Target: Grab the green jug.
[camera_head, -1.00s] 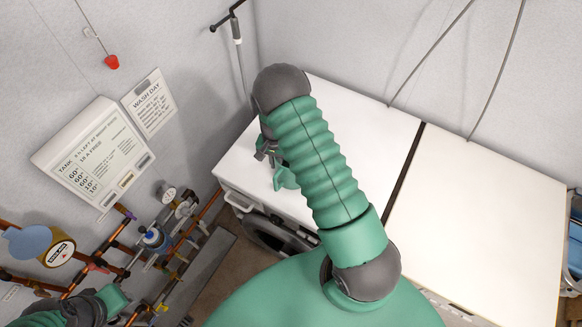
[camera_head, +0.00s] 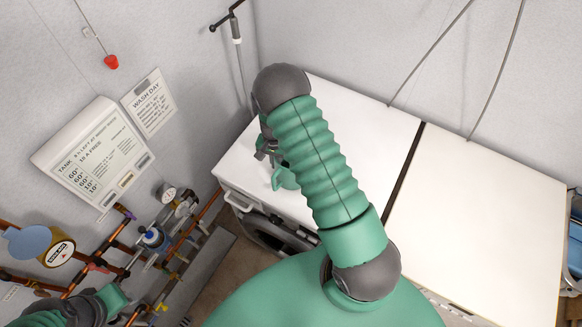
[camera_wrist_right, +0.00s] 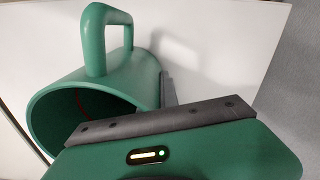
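The green jug (camera_wrist_right: 95,85) fills the left of the right wrist view, with its mouth toward the camera and its handle on top. In the head view only a small part of the jug (camera_head: 284,179) shows beside my right forearm, over the white top. My right gripper (camera_head: 266,148) is close to it, mostly hidden by the arm. In the wrist view the gripper's dark plate (camera_wrist_right: 165,120) crosses in front of the jug's lower right rim. I cannot tell whether it touches the jug or how wide the fingers are. My left arm shows at the lower left, without visible fingers.
The jug is over a white-topped washing machine (camera_head: 240,165). A second white top (camera_head: 480,220) to the right is clear. Copper pipes and valves (camera_head: 150,240) run along the left wall. A tank sign (camera_head: 95,155) hangs above them.

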